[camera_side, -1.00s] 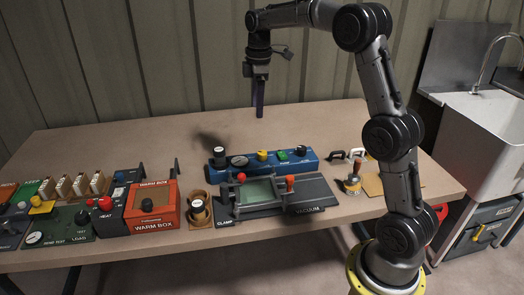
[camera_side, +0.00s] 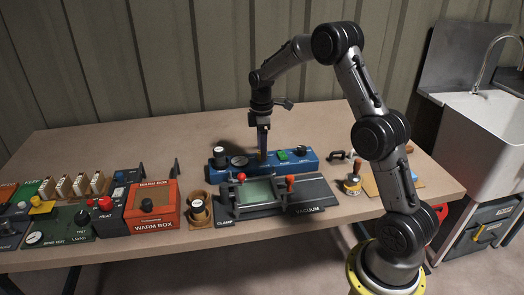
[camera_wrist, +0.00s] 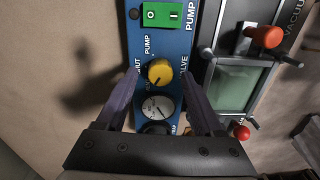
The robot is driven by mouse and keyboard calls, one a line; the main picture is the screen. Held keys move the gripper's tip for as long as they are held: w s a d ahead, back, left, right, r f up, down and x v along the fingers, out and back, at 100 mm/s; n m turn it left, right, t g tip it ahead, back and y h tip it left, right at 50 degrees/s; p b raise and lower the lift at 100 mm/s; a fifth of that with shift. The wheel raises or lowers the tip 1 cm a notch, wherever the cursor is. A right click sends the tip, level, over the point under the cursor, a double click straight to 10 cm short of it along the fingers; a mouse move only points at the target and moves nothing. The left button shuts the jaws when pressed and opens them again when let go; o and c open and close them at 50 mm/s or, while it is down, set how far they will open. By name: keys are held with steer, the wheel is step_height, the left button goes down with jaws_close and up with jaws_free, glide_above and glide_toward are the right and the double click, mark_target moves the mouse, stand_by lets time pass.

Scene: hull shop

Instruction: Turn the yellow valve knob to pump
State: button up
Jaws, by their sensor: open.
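The yellow valve knob (camera_wrist: 160,71) is on the blue pump panel (camera_wrist: 176,44), between the gauge and the green switch in the wrist view. The labels PUMP and SHUT are beside it. A dark mark shows on the knob's lower-left part; its exact aim is hard to tell. My gripper (camera_wrist: 162,74) is open, with one finger on each side of the knob and visible gaps between. In the side view my gripper (camera_side: 263,158) points down at the blue panel (camera_side: 221,174) and hides the knob. Contact cannot be told.
The clamp and vacuum plate (camera_side: 313,191), with red (camera_wrist: 241,132) and orange (camera_wrist: 265,37) knobs, lies close in front.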

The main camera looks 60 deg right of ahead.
steer(key=shift+f, duration=0.7)
jaws_close()
